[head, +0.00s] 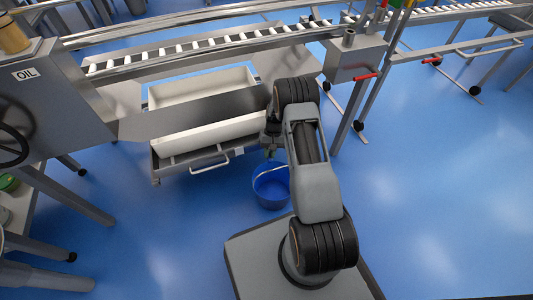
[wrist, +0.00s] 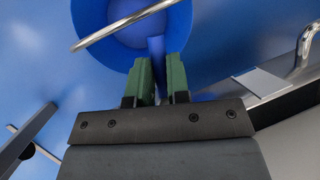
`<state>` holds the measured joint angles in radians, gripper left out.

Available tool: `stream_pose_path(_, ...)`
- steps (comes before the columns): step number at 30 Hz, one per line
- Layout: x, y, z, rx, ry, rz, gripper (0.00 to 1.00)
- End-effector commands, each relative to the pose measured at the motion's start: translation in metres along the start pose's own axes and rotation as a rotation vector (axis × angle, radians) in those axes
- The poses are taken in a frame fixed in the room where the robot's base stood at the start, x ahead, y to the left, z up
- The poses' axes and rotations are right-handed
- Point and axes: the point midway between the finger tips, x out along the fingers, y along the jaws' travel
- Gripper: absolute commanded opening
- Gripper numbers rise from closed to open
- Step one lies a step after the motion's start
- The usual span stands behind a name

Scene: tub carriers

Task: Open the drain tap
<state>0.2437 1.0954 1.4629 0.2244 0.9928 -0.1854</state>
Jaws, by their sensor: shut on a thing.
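A white tub (head: 180,140) sits in a grey metal carrier at the left of centre in the head view. My gripper (head: 269,152) is at the carrier's right front corner, just above a blue bucket (head: 270,195). In the wrist view, the green fingers of my gripper (wrist: 158,72) are shut on a narrow blue piece (wrist: 156,47), which looks like the drain tap's lever. The bucket (wrist: 115,50) and its metal handle lie beyond the fingers. The tap body is hidden in both views.
A roller conveyor (head: 220,42) runs behind the tub. A grey cabinet marked OIL (head: 50,100) stands at the left. A stand with red handles (head: 367,76) is on the right.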

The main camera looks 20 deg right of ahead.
Motion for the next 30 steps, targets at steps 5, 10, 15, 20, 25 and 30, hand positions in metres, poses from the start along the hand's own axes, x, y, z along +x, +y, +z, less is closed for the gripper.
stream_pose_path(5,-0.0025,0.0038,-0.0017,-0.099,-0.016,0.041,0.0)
stream_pose_path(10,-0.0033,0.0065,-0.0021,-0.162,-0.029,0.068,0.0)
stream_pose_path(15,-0.004,0.0083,-0.0025,-0.198,-0.036,0.084,0.0)
stream_pose_path(20,-0.0044,0.0088,-0.0027,-0.213,-0.038,0.089,0.0)
stream_pose_path(25,-0.0045,0.009,-0.0027,-0.216,-0.039,0.09,0.0)
stream_pose_path(30,-0.0046,0.0091,-0.0027,-0.216,-0.039,0.091,0.0)
